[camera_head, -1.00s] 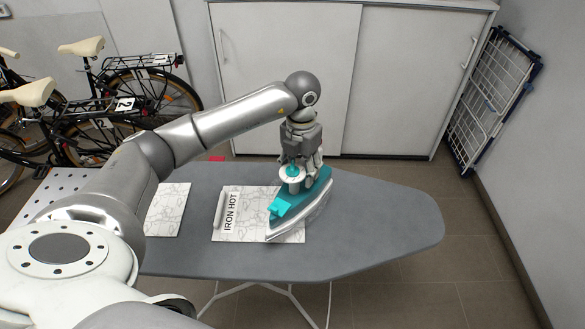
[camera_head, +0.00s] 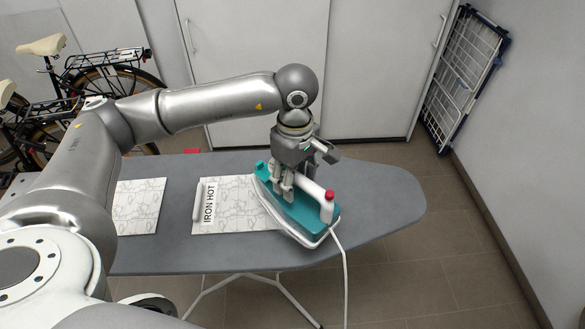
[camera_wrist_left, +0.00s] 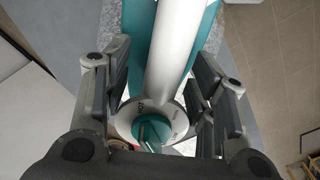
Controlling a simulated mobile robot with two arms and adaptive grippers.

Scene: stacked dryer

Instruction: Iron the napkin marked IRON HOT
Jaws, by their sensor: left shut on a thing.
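The napkin marked IRON HOT (camera_head: 235,190) lies flat on the ironing board (camera_head: 385,205), with its label strip along its left side. The teal and white iron (camera_head: 305,212) covers the napkin's right edge and reaches onto the bare board. Its tip points to the upper left and its red-capped heel to the lower right. I cannot tell whether its sole touches the cloth. My left gripper (camera_head: 284,188) is shut on the iron's white handle. The left wrist view shows its fingers on both sides of the handle (camera_wrist_left: 172,65), above the round dial (camera_wrist_left: 152,125). My right gripper is out of view.
A second patterned napkin (camera_head: 138,205) lies to the left, partly behind my arm. The iron's white cord (camera_head: 344,265) hangs over the board's front edge. A small red thing (camera_head: 192,151) is at the back edge. The board's right end is clear. Bicycles (camera_head: 105,75) stand behind left.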

